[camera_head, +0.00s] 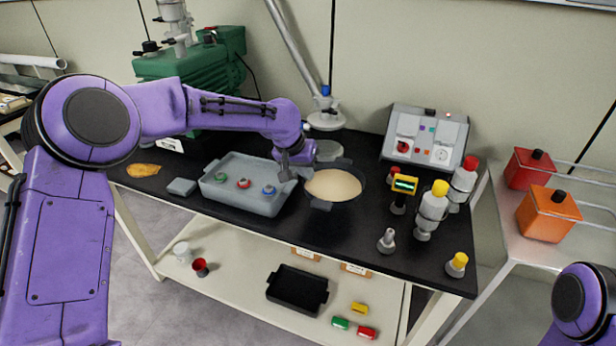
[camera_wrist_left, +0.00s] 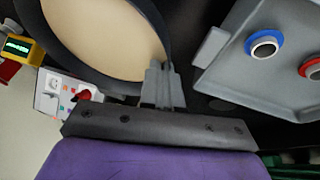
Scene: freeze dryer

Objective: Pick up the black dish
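The black dish (camera_head: 320,205) is round, with a dark rim, small side handles and a cream-coloured inside. It sits on the black bench top right of the grey tray. My left gripper (camera_head: 304,177) is at the dish's left rim, pointing down. In the left wrist view, the fingers (camera_wrist_left: 164,82) are close together, with the dark rim of the dish (camera_wrist_left: 163,22) running in between them. They look shut on the rim; the exact contact is partly hidden. The dish appears level and still on the bench. My right gripper is out of view.
A grey tray (camera_head: 245,204) with several coloured-ring pieces stands close on the left. A control box (camera_head: 425,140), a yellow meter (camera_head: 404,184) and capped bottles (camera_head: 433,208) stand right. A black rectangular tray (camera_head: 297,290) lies on the lower shelf.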

